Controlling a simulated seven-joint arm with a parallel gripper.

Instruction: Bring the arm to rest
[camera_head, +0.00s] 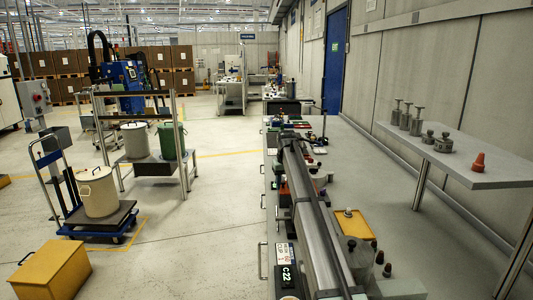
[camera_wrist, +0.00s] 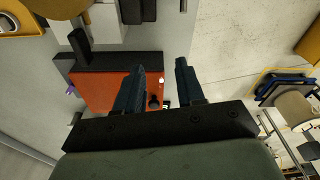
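My gripper (camera_wrist: 160,66) shows in the wrist view with its two dark fingers apart and nothing held between them. The left finger overlaps an orange-red panel (camera_wrist: 88,92) with a dark edge. The right finger is seen against pale floor. I cannot tell how far the fingertips are from the panel. In the head view I cannot make out my gripper clearly; a long grey beam-like body runs along the bench and hides part of it.
A shelf (camera_head: 470,168) at right holds metal weights and a red-brown cone (camera_head: 479,162). At left are a cream drum (camera_head: 98,192) on a cart, a green container (camera_head: 172,141) and a yellow box (camera_head: 52,270).

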